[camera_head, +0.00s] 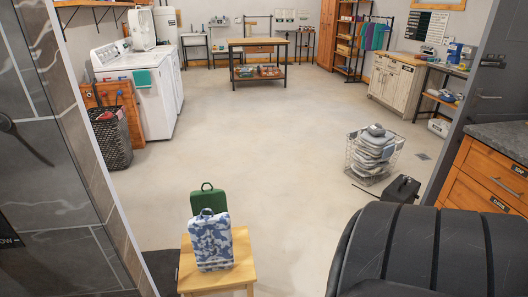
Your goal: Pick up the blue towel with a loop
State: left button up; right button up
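A blue-and-white patterned towel (210,243) with a dark loop at its top stands upright on a small light wooden stool (243,262) near the bottom, left of centre. A green towel (208,200), also with a loop, stands directly behind it, its lower part hidden by the blue one. Neither of my grippers is in view.
A large black padded shape (430,250) fills the lower right. A dark tiled wall (50,150) borders the left. The middle floor is clear.

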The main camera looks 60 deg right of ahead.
aim_at(211, 238)
jog(key=z, duration=1.35)
jog(key=u, duration=4.3)
jog(key=k+l, duration=0.1)
jog(key=k, duration=0.35)
jog(key=k+l+z, duration=0.2)
jog(key=k+z, duration=0.15)
jog(key=k+l+z, duration=0.3)
jog(key=k, duration=0.2)
jog(key=z, duration=1.55)
